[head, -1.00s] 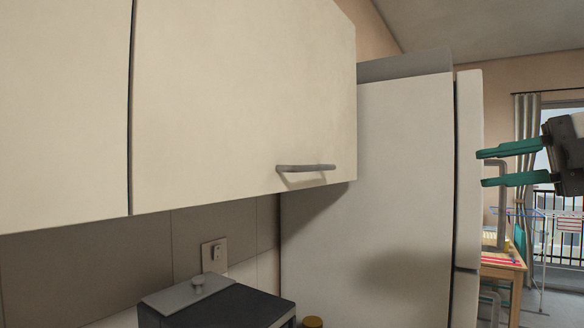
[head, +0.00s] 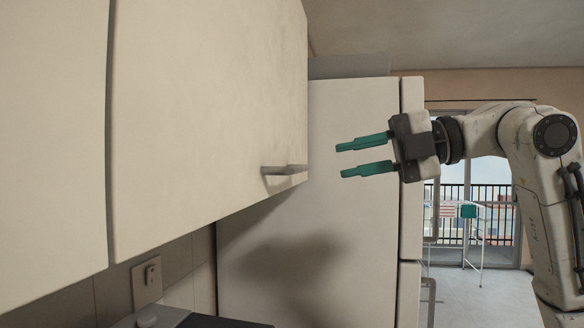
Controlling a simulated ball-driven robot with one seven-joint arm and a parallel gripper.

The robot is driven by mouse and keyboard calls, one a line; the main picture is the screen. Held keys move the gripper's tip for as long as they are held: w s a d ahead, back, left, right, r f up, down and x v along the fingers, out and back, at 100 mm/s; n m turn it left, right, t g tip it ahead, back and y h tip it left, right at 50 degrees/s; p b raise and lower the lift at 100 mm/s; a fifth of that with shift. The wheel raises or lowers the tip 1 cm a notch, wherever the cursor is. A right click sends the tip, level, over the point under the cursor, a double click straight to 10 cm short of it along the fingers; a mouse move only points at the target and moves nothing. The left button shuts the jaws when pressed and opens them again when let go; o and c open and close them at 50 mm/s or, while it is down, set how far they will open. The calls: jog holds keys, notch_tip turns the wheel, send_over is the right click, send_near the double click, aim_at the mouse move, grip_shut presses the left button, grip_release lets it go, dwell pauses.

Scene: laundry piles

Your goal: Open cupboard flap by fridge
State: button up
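The cream cupboard flap (head: 205,120) is closed, at the left of the head view. Its grey bar handle (head: 284,170) sits low, near the right end. The white fridge (head: 350,235) stands just beyond the flap's right end. My gripper (head: 340,160) is to the right of the handle and apart from it, in front of the fridge in the picture. Its two teal fingers point left with an empty gap between them.
A wall socket (head: 147,284) is under the cupboard. The top of a dark appliance with a knob (head: 146,318) shows at the bottom left. Open floor (head: 490,300) lies to the right, with a drying rack (head: 482,235) and a balcony window behind.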

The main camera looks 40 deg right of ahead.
aim_at(303, 169)
jog(key=p+x, duration=0.1)
jog(key=x, duration=0.8)
grip_shut()
dwell(0.4)
